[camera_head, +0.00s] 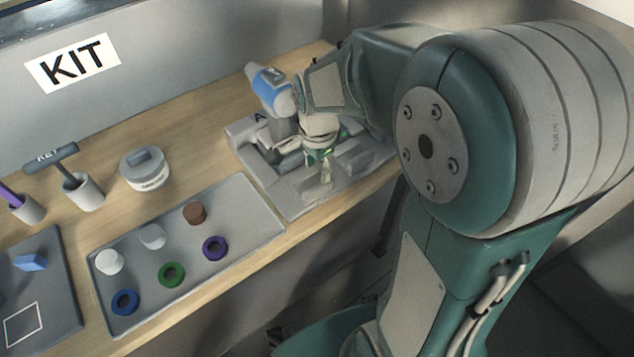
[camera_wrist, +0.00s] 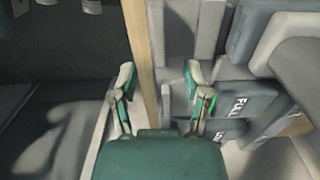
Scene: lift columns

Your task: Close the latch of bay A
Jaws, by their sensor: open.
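The bay fixture (camera_head: 300,205) is a grey block at the far end of the bench, marked with an "A" at its left rear. My gripper (camera_head: 322,165) is over this fixture, pointing down, and my arm hides much of it. In the wrist view my gripper (camera_wrist: 160,85) is open, its two green-and-grey fingers apart with nothing between them. A dark grey part marked "FULL" (camera_wrist: 238,104) lies just right of the right finger. I cannot tell which part is the latch of bay A, or whether it is open or shut.
A grey tray (camera_head: 130,325) with rings and short cylinders lies on the wooden bench. A white lidded jar (camera_head: 145,170), a cup with a "KEY" handle (camera_head: 83,192) and a dark mat (camera_head: 62,290) are left of the fixture. A "KIT" wall sign (camera_head: 73,63) is behind.

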